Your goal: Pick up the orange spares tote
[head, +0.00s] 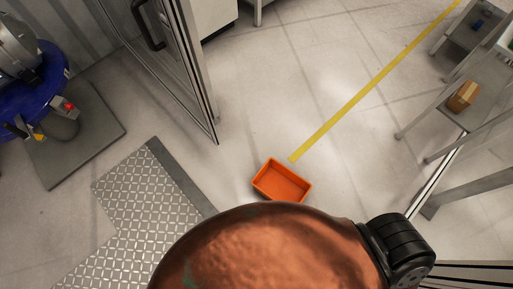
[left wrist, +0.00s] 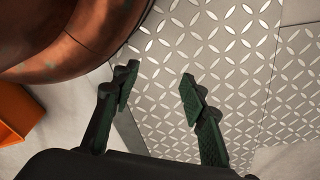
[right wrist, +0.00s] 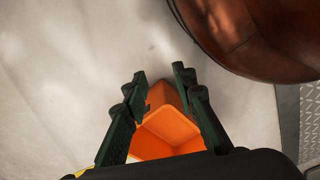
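The orange tote (head: 282,181) is an open, empty-looking rectangular box on the pale floor, in the middle of the head view just beyond my copper-coloured body. In the right wrist view the tote (right wrist: 168,128) shows between and beyond the fingers of my right gripper (right wrist: 160,88). That gripper is open, with nothing between its fingertips; its distance to the tote is hard to tell. My left gripper (left wrist: 156,83) is open and empty above the metal tread plate. Part of the tote (left wrist: 16,112) shows at the left edge of the left wrist view. Neither gripper shows in the head view.
A tread plate (head: 150,211) lies left of the tote. An open door (head: 165,55) stands behind it. A blue machine (head: 32,92) is at far left. Shelving with a cardboard box (head: 462,96) stands at right. Floor around the yellow line (head: 372,85) is clear.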

